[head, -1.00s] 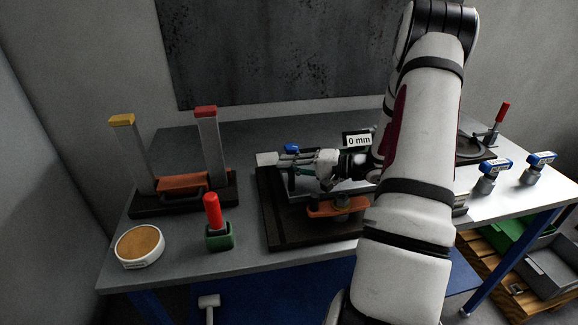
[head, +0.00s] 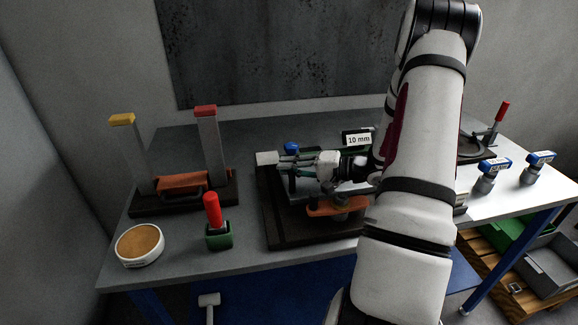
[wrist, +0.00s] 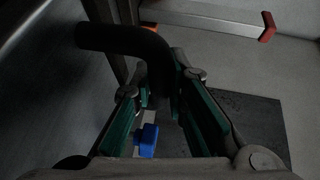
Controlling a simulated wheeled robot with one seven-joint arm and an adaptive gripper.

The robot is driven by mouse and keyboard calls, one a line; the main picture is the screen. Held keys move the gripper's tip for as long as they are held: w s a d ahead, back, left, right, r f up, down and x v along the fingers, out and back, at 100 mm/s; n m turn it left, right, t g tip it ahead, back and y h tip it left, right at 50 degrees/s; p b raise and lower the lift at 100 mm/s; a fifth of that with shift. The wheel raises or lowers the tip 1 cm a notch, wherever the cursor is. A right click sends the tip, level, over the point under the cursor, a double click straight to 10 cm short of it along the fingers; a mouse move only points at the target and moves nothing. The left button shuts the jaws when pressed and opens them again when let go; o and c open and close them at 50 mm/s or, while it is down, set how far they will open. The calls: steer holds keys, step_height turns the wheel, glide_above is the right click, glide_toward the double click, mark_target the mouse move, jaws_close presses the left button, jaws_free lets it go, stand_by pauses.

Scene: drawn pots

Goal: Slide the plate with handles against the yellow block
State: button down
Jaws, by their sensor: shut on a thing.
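My gripper (head: 290,161) is above the dark base (head: 283,232) at the middle of the table. In the wrist view its green-padded fingers (wrist: 163,95) are shut on a bent black handle (wrist: 122,40). The handle (head: 291,184) also shows below the fingers in the head view. The plate with handles (head: 348,187) is grey and mostly hidden behind my gripper and arm. No clearly yellow block shows on the base; a pale block (head: 266,158) sits at its back left corner, and I cannot tell whether it touches the plate.
A display (head: 359,139) behind my gripper reads 10 mm. An orange clamp piece (head: 336,207) lies at the base's front. Left are a stand with yellow-topped (head: 122,119) and red-topped (head: 206,111) posts, a red-handled green block (head: 219,237) and a round dish (head: 140,243).

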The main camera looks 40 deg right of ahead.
steer(key=shift+s+a+f, duration=0.1)
steer(key=shift+s+a, duration=0.2)
steer(key=shift+s, duration=0.1)
steer(key=c, duration=1.5)
jaws_free()
steer(key=v, duration=1.2)
